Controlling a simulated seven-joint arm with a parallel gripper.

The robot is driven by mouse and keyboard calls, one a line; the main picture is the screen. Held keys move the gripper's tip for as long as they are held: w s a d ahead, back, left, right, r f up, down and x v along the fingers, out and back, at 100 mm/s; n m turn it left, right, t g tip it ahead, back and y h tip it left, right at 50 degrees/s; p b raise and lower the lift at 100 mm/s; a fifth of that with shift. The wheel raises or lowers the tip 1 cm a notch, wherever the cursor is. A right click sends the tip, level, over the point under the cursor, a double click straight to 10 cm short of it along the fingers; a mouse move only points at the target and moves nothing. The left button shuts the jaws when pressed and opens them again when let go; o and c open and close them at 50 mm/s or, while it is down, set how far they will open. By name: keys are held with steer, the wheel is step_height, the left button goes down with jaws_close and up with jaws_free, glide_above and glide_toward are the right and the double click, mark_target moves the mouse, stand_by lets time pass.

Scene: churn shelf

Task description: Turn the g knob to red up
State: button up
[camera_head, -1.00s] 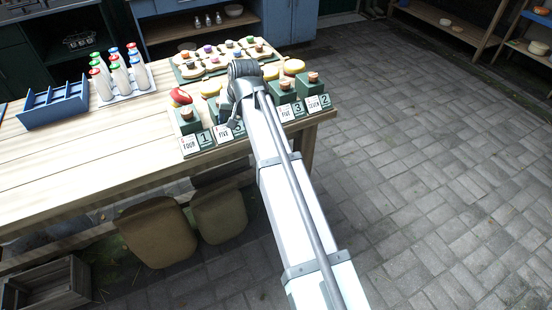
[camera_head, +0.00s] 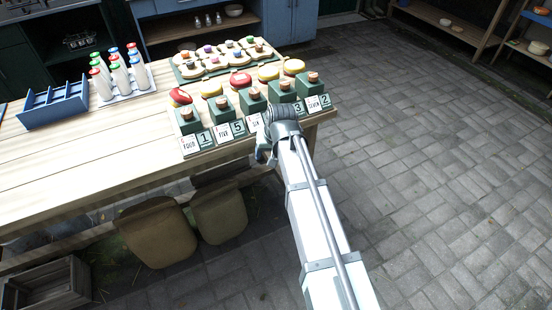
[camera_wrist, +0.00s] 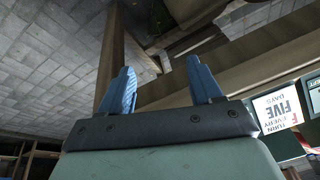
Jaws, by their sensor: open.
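My gripper (camera_wrist: 160,74) is open in the wrist view, with two blue fingers apart and nothing between them. In the head view my gripper (camera_head: 263,150) is at the table's front edge, in front of the middle and right green blocks. A row of green blocks (camera_head: 222,112) with wooden knobs stands there; red and yellow round pieces (camera_head: 240,80) sit behind. The letters are too small to tell which is the g knob.
A tray with several pale boards (camera_head: 215,60) lies behind the row. A blue rack (camera_head: 52,106) and several capped bottles (camera_head: 120,78) stand at the left. The table's (camera_head: 90,150) front left is bare. Two stools (camera_head: 158,230) stand in front.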

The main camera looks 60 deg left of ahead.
steer(key=shift+w+d+f, duration=0.75)
steer(key=shift+d+f, duration=0.05)
steer(key=shift+f, duration=0.2)
step_height(320, 180, up, 30)
steer(key=f+n+g+y, duration=0.1)
steer(key=n+y, duration=0.1)
steer(key=n, duration=0.3)
glide_above(186, 111)
steer(key=w+d, duration=0.3)
steer(key=d, duration=0.1)
steer(key=s+a+f+n, duration=0.1)
steer(key=f, duration=0.3)
steer(key=s+a+f+n+h, duration=0.1)
steer(key=f, duration=0.3)
steer(key=a+f+n, duration=0.1)
steer(key=f, duration=0.4)
steer(key=shift+s+a+n+g+h, duration=0.3)
steer(key=shift+s+a, duration=0.05)
steer(key=shift+s, duration=0.05)
